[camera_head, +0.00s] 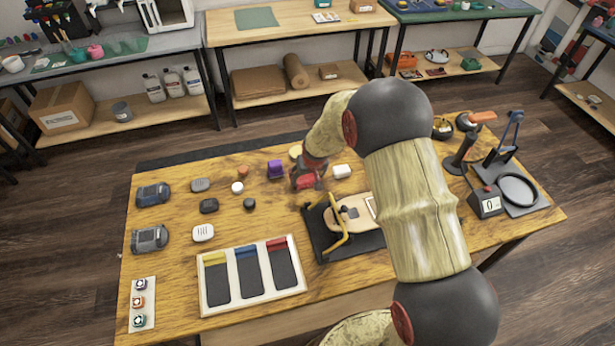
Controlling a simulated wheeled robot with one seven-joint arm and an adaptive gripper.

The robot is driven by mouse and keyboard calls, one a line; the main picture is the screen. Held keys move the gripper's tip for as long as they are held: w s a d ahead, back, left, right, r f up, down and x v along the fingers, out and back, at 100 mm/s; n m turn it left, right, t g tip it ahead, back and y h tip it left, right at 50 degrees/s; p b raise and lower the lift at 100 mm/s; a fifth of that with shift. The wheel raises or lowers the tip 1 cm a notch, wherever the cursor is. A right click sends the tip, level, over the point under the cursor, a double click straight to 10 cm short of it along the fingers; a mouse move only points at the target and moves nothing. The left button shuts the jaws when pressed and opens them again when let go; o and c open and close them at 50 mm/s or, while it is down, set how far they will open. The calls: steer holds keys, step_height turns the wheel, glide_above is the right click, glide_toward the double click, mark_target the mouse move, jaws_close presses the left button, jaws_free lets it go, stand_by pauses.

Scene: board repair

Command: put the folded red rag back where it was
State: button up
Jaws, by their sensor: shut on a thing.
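My gripper (307,186) is over the back middle of the wooden workbench, seen from above and partly hidden by its own wrist. It is shut on a small red thing, which looks like the folded red rag (303,181). The rag's outline is hard to make out between the dark fingers. I cannot tell whether it touches the bench top.
A black mat with a yellow clamp (338,243) and a tan board (350,214) lies in front of the gripper. A tray (203,290) with yellow, blue and red-topped compartments is front left. Small pucks and dark cases lie left.

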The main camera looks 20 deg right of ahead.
steer(key=o, duration=1.1)
steer(key=shift+f, duration=0.15)
steer(key=shift+r, duration=0.45)
steer(key=s+f+p+v, duration=0.1)
steer(key=s+p+v, duration=0.1)
steer(key=v, duration=1.4)
steer(key=s+p+v, duration=0.1)
steer(key=p+v, duration=0.1)
steer(key=v, duration=1.4)
steer(key=shift+t, duration=0.5)
steer(key=s+r, duration=0.2)
steer(key=s, duration=0.5)
steer(key=s+r, duration=0.3)
steer(key=s, duration=0.4)
steer(key=s+r, duration=0.2)
steer(key=s, duration=0.5)
steer(key=shift+s+r, duration=0.2)
